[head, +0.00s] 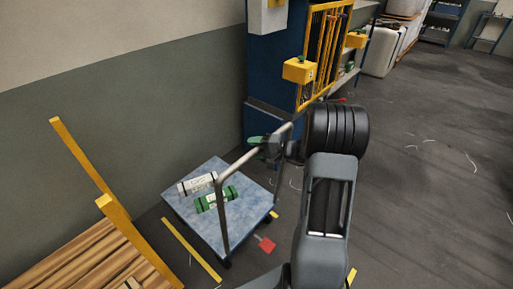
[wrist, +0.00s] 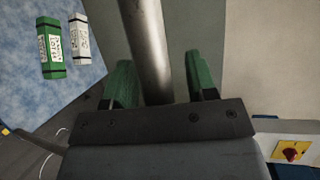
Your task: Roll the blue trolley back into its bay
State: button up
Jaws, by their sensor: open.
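The blue trolley (head: 206,225) stands near the wall in the head view, its deck carrying a green-banded bundle and a white bundle. Its grey tubular push handle (head: 240,166) rises at the right end of the deck. My gripper (head: 264,146) is at the upper bar of the handle. In the wrist view, my gripper's green fingers (wrist: 161,80) are open, with the handle tube (wrist: 147,45) running between them and a gap to the right finger. The speckled blue deck (wrist: 25,90) shows at left. Yellow floor strips (head: 191,250) lie beside the trolley. My arm hides part of the floor to the right.
A wooden pallet with yellow posts (head: 88,165) stands close at left. A blue machine with a yellow gate (head: 322,55) stands behind. Open grey floor (head: 430,190) with scattered white threads stretches to the right.

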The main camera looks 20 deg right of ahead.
jog(key=shift+d, duration=0.1)
grip_shut()
dwell(0.4)
jog(key=shift+r, duration=0.1)
